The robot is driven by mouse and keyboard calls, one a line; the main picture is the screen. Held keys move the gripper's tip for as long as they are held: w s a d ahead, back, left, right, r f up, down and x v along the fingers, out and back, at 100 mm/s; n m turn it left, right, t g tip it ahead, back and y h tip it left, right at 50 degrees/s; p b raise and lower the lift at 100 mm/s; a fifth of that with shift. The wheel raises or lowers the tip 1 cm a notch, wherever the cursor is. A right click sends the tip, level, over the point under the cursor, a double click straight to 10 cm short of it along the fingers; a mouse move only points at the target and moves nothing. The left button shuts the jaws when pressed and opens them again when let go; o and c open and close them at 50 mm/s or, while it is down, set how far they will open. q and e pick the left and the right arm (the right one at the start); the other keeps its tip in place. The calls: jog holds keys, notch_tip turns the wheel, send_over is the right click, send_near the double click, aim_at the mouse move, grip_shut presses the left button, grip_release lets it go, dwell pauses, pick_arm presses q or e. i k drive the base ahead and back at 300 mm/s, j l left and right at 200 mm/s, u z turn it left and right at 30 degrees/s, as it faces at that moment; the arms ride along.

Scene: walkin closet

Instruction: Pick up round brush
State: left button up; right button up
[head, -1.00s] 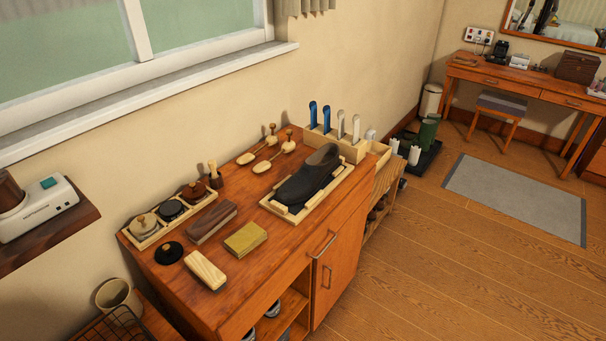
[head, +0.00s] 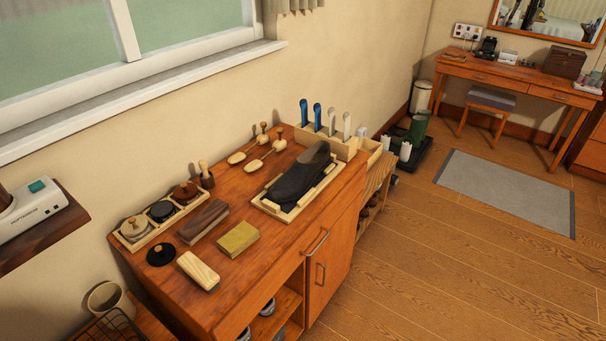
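A small upright brush with a pale wooden handle and dark round body (head: 205,175) stands near the wall at the back left of the wooden cabinet top. It looks most like the round brush, though I cannot be sure of its bristles. Beside it a pale tray (head: 128,243) holds three round tins. A dark brown block brush (head: 203,222), a yellow block (head: 238,238) and a pale wooden block brush (head: 199,271) lie in front. Neither of my grippers is in view.
A dark shoe (head: 297,178) rests on a wooden frame. Behind are two wooden shoe trees (head: 247,150) and a holder (head: 318,144) with blue and white shoehorns. A black disc (head: 160,254) lies near the tray. A shelf (head: 45,232) juts out left. Open floor lies right.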

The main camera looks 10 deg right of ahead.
aim_at(203, 164)
jog(key=l+u, duration=0.1)
jog(key=u, duration=0.4)
jog(key=i+l+u, duration=0.2)
jog(key=l, duration=0.25)
jog(key=i+l+u, duration=0.2)
jog(key=l, duration=0.25)
jog(key=l+u, duration=0.2)
jog(key=l, duration=0.3)
jog(key=i+l+u, duration=0.2)
jog(key=l, duration=0.3)
jog(key=k, duration=0.1)
